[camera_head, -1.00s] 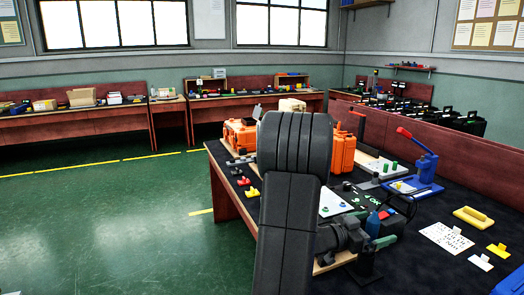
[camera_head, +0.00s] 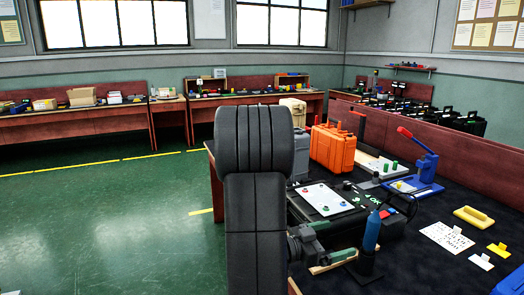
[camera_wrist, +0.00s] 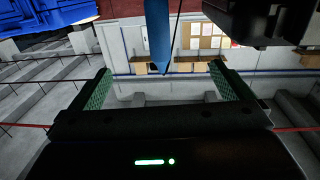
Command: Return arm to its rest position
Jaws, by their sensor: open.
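My gripper (camera_head: 338,241) is open, with its fingers pointing right over the dark workbench (camera_head: 432,270) in the head view. The wrist view shows its two green-padded fingers (camera_wrist: 160,88) spread apart with nothing held between them. A blue upright cylinder (camera_head: 371,232) on a dark stand is just to the right of the fingertips, apart from them. It shows in the wrist view (camera_wrist: 159,38) beyond the fingers, hanging from the top of the picture. My dark arm links fill the middle of the head view and hide part of the bench's left end.
An orange case (camera_head: 332,147), a white panel (camera_head: 326,199) and a blue lever press (camera_head: 416,180) stand near the gripper. A yellow handled block (camera_head: 473,217) lies at the right. Open green floor (camera_head: 110,230) is left of the bench.

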